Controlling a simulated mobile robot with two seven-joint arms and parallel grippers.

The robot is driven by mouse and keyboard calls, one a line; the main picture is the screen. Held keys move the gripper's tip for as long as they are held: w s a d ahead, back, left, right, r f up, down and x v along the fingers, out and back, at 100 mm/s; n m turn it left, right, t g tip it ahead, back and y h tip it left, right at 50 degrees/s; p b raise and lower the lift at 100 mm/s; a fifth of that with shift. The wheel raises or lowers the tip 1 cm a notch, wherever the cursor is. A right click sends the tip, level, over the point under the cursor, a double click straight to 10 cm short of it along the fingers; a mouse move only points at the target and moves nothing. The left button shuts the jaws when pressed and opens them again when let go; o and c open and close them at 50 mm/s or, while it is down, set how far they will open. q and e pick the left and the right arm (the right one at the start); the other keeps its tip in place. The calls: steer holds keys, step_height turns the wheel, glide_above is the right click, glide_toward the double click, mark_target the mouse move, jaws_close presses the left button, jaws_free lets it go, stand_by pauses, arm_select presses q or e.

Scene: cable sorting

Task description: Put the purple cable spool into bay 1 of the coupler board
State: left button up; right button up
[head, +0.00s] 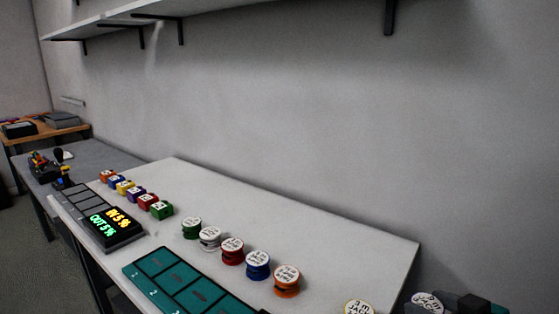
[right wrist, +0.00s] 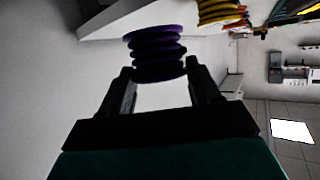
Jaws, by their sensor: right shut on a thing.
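The purple cable spool (right wrist: 155,50) is between the two fingers of my right gripper (right wrist: 160,80) in the right wrist view. The fingers are shut on its sides. In the head view a spool with a white label top (head: 427,300) shows at the lower right, beside the dark right gripper (head: 468,304); its side colour is hard to see there. The teal coupler board (head: 172,290) lies at the table's near edge, cut off by the bottom of the head view. Its visible cells look empty, with small numbers 1 and 2 at its left side. My left gripper is not in view.
Green (head: 191,228), white (head: 210,239), red (head: 232,251), blue (head: 258,265) and orange (head: 287,281) spools stand in a row behind the board, with a yellow spool (head: 359,307) farther right. A lit display box (head: 113,228) and small coloured blocks (head: 148,201) stand left.

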steer(key=s+r+m+h, duration=0.2)
steer(key=s, duration=0.2)
steer(key=a+m+t+h, duration=0.1)
steer(key=a+m+h, duration=0.1)
steer(key=a, duration=0.5)
steer(key=shift+a+f+h, duration=0.15)
steer(key=shift+a+h, duration=0.2)
steer(key=shift+h, duration=0.05)
